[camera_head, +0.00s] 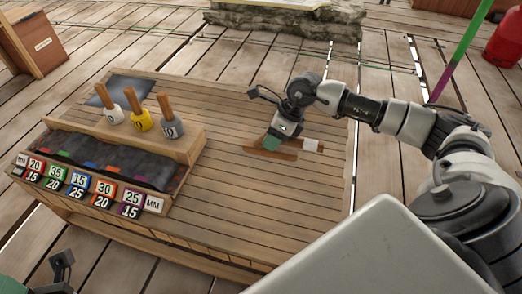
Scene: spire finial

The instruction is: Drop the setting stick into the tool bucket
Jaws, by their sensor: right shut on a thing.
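My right gripper (271,146) is low over the right part of the slatted bench, pointing down. It is shut on a brown wooden piece, likely the setting stick (311,146), which shows a pale end to the right of the jaws. The jaws hide its middle, and I cannot tell whether it touches the bench. A red container (505,45), possibly the tool bucket, stands on the deck at the far right, cut by the frame edge. Only a part of my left gripper (62,268) shows at the lower left; its fingers cannot be made out.
The slatted bench (235,205) carries a wooden rack (185,150) with several wooden-handled tools and a dark tray with coloured number labels on the left. A green and pink pole (460,55) stands at the right. A stone block (290,22) lies behind. The bench's right front is clear.

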